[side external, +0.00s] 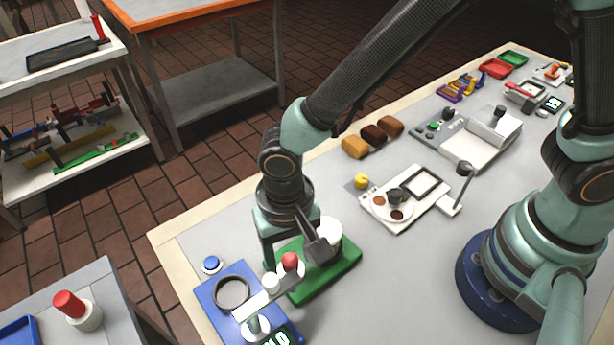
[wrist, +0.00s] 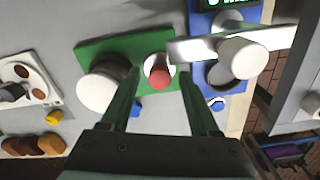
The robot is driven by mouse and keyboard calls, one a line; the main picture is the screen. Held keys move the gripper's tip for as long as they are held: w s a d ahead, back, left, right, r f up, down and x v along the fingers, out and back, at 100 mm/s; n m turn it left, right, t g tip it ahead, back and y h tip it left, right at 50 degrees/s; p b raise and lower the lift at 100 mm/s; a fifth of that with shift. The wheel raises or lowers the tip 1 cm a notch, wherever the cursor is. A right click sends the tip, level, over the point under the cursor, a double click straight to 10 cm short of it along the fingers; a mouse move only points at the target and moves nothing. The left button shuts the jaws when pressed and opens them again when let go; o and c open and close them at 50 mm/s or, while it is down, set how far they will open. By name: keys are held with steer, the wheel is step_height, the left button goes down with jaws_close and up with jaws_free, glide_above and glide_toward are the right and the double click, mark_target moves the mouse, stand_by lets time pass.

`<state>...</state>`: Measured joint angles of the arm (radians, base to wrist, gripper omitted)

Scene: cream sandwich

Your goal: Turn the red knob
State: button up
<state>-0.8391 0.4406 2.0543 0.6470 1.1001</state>
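The red knob (side external: 289,260) has a rounded top and sits on a white round base on a green plate (side external: 345,262). In the wrist view the red knob (wrist: 159,76) lies between my two fingers, with a gap on each side. My gripper (side external: 293,257) points down over the green plate and is open; it also shows in the wrist view (wrist: 158,72). A white cylinder (wrist: 98,90) with a dark part stands on the same plate, close to one finger. How far the fingertips reach down beside the knob is hard to tell.
A blue device (side external: 222,290) with a ring, a light arm and a display stands beside the plate. A blue button (side external: 212,264) is near it. A white tray device (side external: 408,199) lies farther back. Another red-topped white cylinder (side external: 68,303) stands on a separate table.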

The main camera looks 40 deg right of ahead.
mark_target(291, 259)
stand_by(0.3)
step_height(291, 259, up, 12)
stand_by(0.5)
stand_by(0.4)
steer(key=w+d+r+n+t, duration=0.1)
steer(key=d+r, duration=0.3)
steer(key=d, duration=1)
steer(key=w+d+r+n+t, duration=0.2)
steer(key=d+r+t, duration=0.2)
steer(key=d, duration=0.9)
steer(key=shift+w+d+r+t, duration=0.15)
steer(key=shift+w+d+t, duration=0.15)
steer(key=shift+d, duration=0.1)
